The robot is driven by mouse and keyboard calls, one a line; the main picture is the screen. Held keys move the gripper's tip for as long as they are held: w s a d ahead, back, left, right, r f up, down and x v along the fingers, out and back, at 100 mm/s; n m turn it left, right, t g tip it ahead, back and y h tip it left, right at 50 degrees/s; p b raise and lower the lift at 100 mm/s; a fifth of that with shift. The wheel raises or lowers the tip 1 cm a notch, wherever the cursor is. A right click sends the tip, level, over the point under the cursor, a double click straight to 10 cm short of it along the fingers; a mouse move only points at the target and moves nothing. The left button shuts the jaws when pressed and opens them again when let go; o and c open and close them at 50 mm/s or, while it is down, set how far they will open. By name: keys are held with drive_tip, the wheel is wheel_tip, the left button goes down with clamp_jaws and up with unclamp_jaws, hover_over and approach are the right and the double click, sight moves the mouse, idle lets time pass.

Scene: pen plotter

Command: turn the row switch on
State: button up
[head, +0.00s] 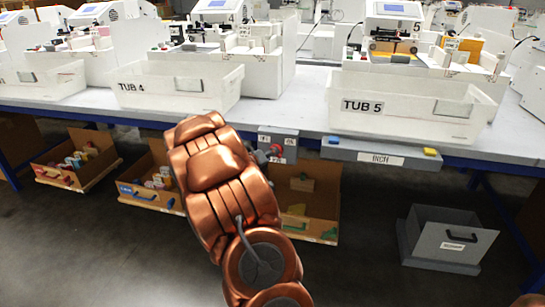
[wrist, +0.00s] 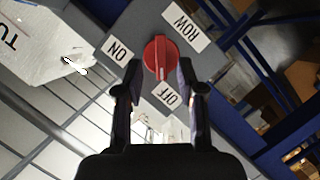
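The row switch is a red knob (wrist: 160,58) on a grey box, with white labels ROW, ON and OFF around it in the wrist view. A pale mark on the knob's lower end appears to point toward the OFF label (wrist: 168,95). The ON label (wrist: 118,51) is to the left. My gripper (wrist: 159,76) is open, with one dark finger on each side of the knob and small gaps visible. In the head view the grey switch box (head: 290,141) is at the table's front edge; my copper arm hides part of it, and my fingers are mostly hidden.
A grey bar labelled INCH (head: 340,152), with blue and yellow ends, is on the table edge right of the switch. The TUB 5 bin (head: 400,104) and TUB 4 bin (head: 150,100) stand on the table (head: 310,115). Cardboard boxes and a grey SCRAP bin (head: 425,242) are on the floor below.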

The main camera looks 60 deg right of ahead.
drive_tip(key=shift+x, duration=1.3)
drive_tip(key=shift+c, duration=0.3)
clamp_jaws()
